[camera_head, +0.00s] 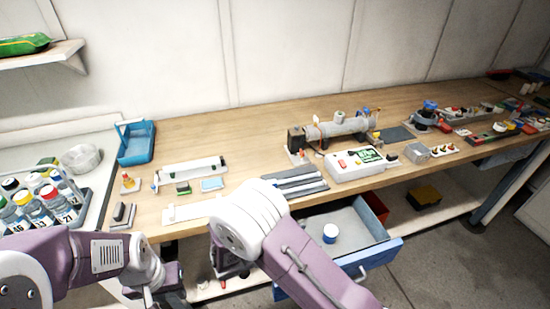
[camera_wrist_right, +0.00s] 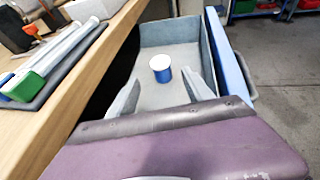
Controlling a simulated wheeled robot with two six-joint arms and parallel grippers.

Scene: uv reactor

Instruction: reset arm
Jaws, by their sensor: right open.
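My right gripper (camera_wrist_right: 161,82) is open and empty in the right wrist view, its two fingers apart at the near end of an open drawer (camera_wrist_right: 190,35). A small blue-and-white cylinder (camera_wrist_right: 160,68) stands in the drawer, beyond the fingertips and apart from them. In the head view, the drawer (camera_head: 340,222) and the cylinder (camera_head: 330,234) show right of my right arm, which hides that gripper's fingers. My left gripper (camera_head: 152,290) is low at the left, in front of the bench; its jaw opening is not clear.
The wooden workbench (camera_head: 250,130) holds a blue tray (camera_head: 136,142), a metal cylindrical apparatus (camera_head: 340,128) and a white control box (camera_head: 362,165). Bottles (camera_head: 38,212) stand in a rack at the left. The blue drawer front (camera_head: 365,260) juts out from the bench. Open floor lies at the right.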

